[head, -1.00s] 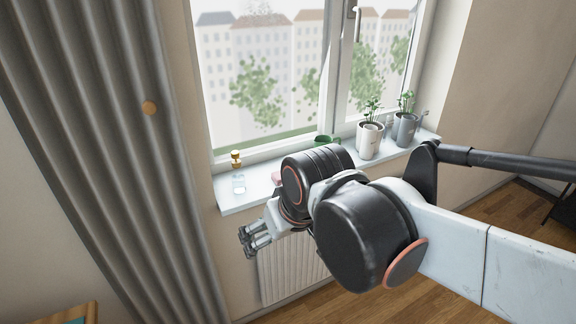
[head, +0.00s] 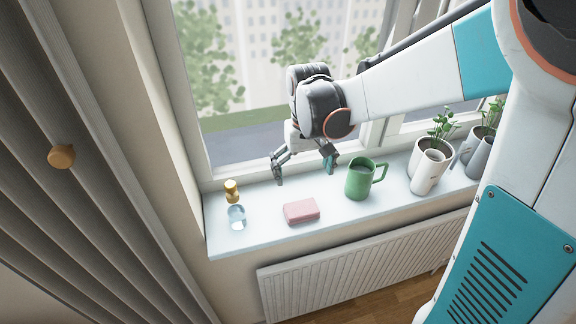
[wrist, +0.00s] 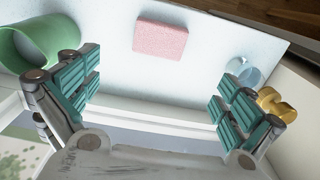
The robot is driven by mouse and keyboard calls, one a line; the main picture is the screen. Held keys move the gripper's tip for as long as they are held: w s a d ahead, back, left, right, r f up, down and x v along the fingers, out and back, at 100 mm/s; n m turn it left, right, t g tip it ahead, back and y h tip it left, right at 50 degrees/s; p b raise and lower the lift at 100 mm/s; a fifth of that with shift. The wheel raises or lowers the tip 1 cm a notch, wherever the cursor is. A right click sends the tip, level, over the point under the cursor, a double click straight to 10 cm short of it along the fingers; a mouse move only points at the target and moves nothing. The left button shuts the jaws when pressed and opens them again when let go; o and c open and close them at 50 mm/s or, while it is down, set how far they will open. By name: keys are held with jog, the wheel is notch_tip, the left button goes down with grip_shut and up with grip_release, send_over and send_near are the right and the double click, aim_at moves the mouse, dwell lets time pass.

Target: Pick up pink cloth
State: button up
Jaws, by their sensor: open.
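The pink cloth (head: 301,211) lies folded in a flat block on the white windowsill (head: 258,233), near its front edge. In the wrist view the pink cloth (wrist: 160,40) sits ahead of my fingers, centred between them and not touched. My gripper (head: 305,170) is open and empty above the back of the sill, behind the cloth. In the wrist view my gripper (wrist: 155,92) shows its teal finger pads spread wide apart.
A green mug (head: 360,180) stands right of the cloth, close to one finger. A clear glass (head: 236,217) and an orange-yellow object (head: 232,190) stand to the left. Potted plants (head: 432,155) are farther right. The window is behind; a radiator (head: 350,262) is below.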

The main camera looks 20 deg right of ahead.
jog(key=b, duration=0.3)
send_over(302, 208)
notch_tip(302, 208, down, 8)
jog(key=shift+a+f, duration=0.1)
jog(key=shift+f+b, duration=0.9)
jog(key=shift+f, duration=1.75)
jog(key=shift+c, duration=0.6)
jog(key=c, duration=0.8)
